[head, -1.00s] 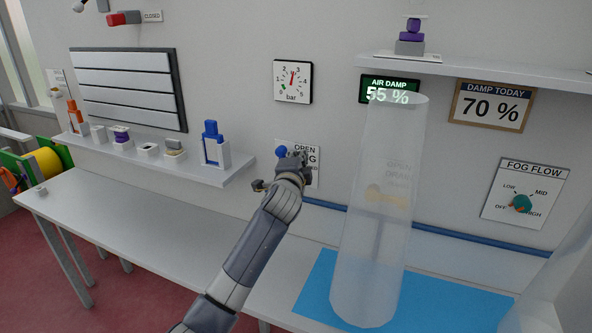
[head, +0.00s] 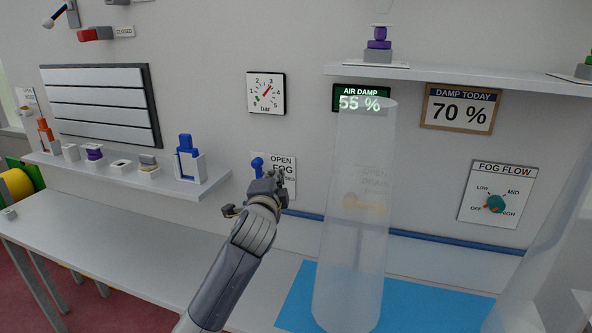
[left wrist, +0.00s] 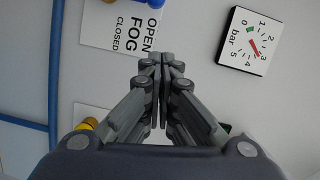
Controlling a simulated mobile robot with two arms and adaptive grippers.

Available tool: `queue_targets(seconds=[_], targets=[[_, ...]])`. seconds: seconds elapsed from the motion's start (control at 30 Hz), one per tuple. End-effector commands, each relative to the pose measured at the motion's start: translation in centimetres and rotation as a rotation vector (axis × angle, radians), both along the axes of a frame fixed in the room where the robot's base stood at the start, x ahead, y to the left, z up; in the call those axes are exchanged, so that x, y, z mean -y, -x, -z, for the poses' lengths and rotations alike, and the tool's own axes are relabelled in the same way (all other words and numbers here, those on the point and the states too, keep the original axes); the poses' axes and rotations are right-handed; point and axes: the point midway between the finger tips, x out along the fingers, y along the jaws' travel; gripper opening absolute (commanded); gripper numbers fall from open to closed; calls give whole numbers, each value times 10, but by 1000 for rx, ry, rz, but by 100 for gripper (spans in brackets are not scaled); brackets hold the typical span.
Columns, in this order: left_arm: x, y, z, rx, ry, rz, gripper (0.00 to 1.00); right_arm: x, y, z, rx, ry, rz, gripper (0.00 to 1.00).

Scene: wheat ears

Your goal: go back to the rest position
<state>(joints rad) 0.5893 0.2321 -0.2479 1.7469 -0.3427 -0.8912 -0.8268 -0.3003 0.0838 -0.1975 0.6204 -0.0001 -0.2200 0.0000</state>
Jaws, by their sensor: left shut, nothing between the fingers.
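My left gripper (head: 277,176) is raised in front of the wall, beside the fog sign (head: 284,172) and the blue fog handle (head: 257,166). Its fingers are shut with nothing between them, as the left wrist view (left wrist: 163,62) also shows. In the head view it covers part of the sign. In the left wrist view the sign (left wrist: 122,25) lies up and left of the fingertips, with a bit of the blue handle (left wrist: 155,3) at the top edge. I cannot tell if the gripper touches the handle. My right gripper is not in view.
A tall clear tube (head: 352,225) stands on the blue mat (head: 430,302) just right of my left arm. A wall shelf (head: 120,175) with small blocks is to the left. The bench (head: 125,255) below is mostly bare. The bar gauge (head: 266,93) hangs above.

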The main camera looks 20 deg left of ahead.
Motion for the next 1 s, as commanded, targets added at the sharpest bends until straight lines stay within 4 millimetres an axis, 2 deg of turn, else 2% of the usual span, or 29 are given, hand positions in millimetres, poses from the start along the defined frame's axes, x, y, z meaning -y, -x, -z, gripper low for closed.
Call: queue_targets(seconds=[0.07, 0.17, 0.27, 0.37, 0.4, 0.47, 0.5, 0.57, 0.6, 0.67, 0.7, 0.8, 1.0], targets=[[0, 0, 1, -1, 1, 0, 0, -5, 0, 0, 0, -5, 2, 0], [1, 6, 15, -22, 29, 1, 0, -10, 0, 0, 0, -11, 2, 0], [5, 24, 55, -86, 115, -4, 0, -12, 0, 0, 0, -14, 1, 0], [11, 59, 113, -190, 254, -22, 0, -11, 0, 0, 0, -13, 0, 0], [14, 77, 138, -236, 318, -34, 0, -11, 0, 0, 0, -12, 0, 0], [18, 106, 173, -306, 413, -59, 0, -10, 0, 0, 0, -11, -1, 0], [21, 126, 194, -353, 474, -78, 0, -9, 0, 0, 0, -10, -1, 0], [25, 159, 224, -423, 565, -115, 0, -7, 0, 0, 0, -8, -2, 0], [28, 182, 243, -469, 623, -143, 0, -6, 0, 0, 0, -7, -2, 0], [32, 218, 267, -538, 708, -188, 0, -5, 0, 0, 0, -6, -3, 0], [35, 242, 281, -584, 760, -221, 0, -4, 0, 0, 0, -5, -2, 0], [41, 296, 307, -677, 871, -303, 0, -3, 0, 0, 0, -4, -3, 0], [49, 376, 332, -810, 1013, -441, 0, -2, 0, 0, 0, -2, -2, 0]])
